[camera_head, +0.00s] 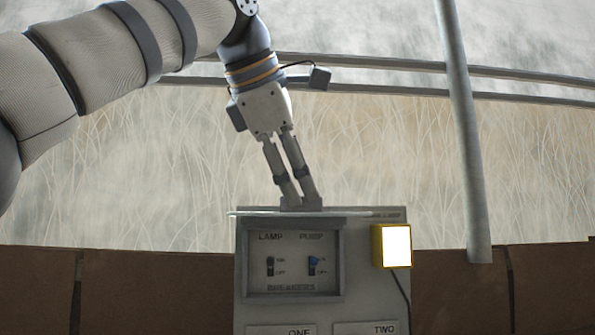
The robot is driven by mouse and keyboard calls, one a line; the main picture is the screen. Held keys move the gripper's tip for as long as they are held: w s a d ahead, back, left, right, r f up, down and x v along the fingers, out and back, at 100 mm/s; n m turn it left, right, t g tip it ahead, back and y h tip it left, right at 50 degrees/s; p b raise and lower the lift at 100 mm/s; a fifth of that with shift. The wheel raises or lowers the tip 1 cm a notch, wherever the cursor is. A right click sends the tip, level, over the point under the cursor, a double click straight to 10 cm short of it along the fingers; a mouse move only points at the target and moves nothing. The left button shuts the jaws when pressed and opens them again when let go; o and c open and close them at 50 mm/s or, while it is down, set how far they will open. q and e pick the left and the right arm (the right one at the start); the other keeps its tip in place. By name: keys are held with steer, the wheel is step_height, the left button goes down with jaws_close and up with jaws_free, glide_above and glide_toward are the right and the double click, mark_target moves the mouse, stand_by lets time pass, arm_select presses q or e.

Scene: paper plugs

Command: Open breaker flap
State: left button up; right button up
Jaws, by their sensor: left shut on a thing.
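The grey breaker panel (240,275) stands upright at the bottom centre. The breaker flap (262,214) shows as a thin pale strip, seen nearly edge-on, along the top of the window; the switches below are uncovered. My left gripper (302,203) comes down from above and is shut on the flap at its middle. The exact grip between the fingertips is too small to make out. My right gripper is not in view.
A yellow box lamp (391,246) with a bright white face sits on the panel's right side, its cable hanging down. A grey pole (464,130) and rails (400,66) stand behind. Brown boards (460,290) flank the panel. Labels ONE and TWO show below.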

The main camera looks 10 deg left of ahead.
arm_select(q)
steer(key=shift+w+a+f, duration=0.2)
steer(key=shift+w+a, duration=0.1)
steer(key=shift+w, duration=0.1)
steer(key=s+a+r, duration=0.2)
steer(key=s, duration=0.6)
steer(key=s+a+r, duration=0.1)
steer(key=s, duration=0.7)
steer(key=shift+a+r, duration=0.35)
steer(key=shift+r, duration=0.05)
